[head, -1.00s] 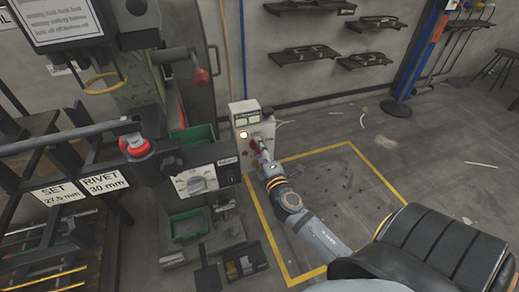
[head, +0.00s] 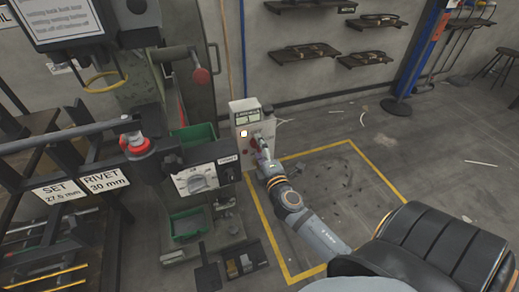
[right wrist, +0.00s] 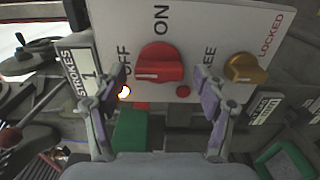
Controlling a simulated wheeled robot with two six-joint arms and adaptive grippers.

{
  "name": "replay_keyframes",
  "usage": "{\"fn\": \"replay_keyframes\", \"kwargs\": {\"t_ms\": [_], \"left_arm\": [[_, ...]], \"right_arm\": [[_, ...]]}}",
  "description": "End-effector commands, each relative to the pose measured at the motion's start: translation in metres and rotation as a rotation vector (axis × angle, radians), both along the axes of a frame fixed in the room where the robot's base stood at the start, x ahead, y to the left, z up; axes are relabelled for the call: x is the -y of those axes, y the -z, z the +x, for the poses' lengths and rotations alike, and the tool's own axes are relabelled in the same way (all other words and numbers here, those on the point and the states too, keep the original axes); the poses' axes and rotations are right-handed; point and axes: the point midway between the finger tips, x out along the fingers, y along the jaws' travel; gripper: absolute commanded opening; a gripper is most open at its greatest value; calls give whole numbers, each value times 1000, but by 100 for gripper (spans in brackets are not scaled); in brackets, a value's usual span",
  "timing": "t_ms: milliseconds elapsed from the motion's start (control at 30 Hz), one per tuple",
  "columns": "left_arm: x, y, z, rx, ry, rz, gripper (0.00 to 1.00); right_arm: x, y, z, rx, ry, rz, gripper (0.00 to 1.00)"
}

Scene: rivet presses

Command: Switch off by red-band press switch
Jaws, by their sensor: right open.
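A white switch box (head: 243,122) with a lit lamp (head: 243,133) stands on the floor side of the press. In the right wrist view its panel (right wrist: 205,30) has a red rotary knob (right wrist: 160,63) between OFF and ON lettering, and a brass knob (right wrist: 243,68) by FREE and LOCKED lettering. My right gripper (right wrist: 160,84) is open, one finger on each side of the red knob; I cannot tell whether they touch it. In the head view my right gripper (head: 262,152) is at the box front and partly hides it. My left gripper is out of view.
A dial panel (head: 200,180) and green bins (head: 187,226) are left of the box. A press arm with a red part (head: 136,143) and SET and RIVET signs (head: 105,180) stand further left. Yellow floor lines (head: 258,215) frame the open floor under my right arm.

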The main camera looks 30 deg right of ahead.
Motion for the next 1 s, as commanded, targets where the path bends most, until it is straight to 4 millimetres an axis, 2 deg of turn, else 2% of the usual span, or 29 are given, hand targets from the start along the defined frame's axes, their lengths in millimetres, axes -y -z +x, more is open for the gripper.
{"fn": "replay_keyframes", "kwargs": {"t_ms": [133,233,500,600,800,1000], "left_arm": [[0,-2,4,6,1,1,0],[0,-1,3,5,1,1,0],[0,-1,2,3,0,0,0],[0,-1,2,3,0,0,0],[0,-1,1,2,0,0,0],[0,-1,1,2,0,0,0]], "right_arm": [[-1,0,-3,0,0,1,72],[-4,1,-17,-3,0,1,72],[-20,2,-83,-6,1,1,72],[-24,1,-100,-3,1,1,72],[-28,0,-116,0,1,1,72],[-28,0,-117,0,0,0,72]]}}
